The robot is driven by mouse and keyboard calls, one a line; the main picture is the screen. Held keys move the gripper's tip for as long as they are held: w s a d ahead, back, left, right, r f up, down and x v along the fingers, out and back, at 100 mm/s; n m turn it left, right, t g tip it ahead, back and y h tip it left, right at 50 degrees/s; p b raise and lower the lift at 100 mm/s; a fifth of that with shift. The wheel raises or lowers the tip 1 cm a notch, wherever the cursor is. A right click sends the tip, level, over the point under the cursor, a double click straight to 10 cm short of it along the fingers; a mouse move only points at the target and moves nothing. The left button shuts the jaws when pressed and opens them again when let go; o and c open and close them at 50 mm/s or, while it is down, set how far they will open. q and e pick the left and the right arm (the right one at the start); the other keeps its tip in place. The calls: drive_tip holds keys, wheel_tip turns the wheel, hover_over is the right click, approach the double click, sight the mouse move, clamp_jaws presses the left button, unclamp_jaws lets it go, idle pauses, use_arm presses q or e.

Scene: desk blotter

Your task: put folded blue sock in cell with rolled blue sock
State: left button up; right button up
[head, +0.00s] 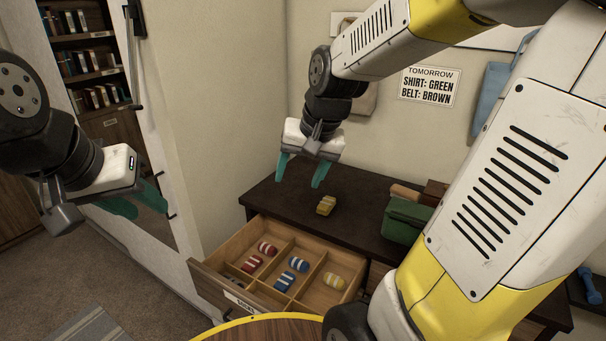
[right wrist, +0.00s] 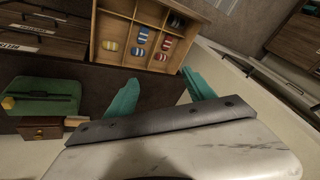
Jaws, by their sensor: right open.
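The open drawer (head: 207,277) is divided into cells. The folded blue sock (head: 284,281) appears to lie in the middle cell, just in front of the rolled blue sock (head: 298,264), with no divider visible between them. In the right wrist view the folded blue sock (right wrist: 143,35) and the rolled blue sock (right wrist: 137,51) also show close together. My right gripper (head: 298,178) is open and empty, above the dresser top behind the drawer; its fingers also show in the right wrist view (right wrist: 160,95). My left gripper (head: 142,206) is open and empty, left of the drawer.
Red socks (head: 267,248) lie in the cell left of the blue ones and a yellow sock (head: 333,281) in the cell to the right.

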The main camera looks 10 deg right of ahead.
drive_tip(key=s+r+n+t, duration=0.1)
drive_tip(key=s+r+n, duration=0.2)
drive_tip(key=s, duration=0.8)
drive_tip(key=shift+d+r+t, duration=0.3)
drive_tip(key=shift+r+t, duration=0.1)
drive_tip(key=shift+r, duration=0.5)
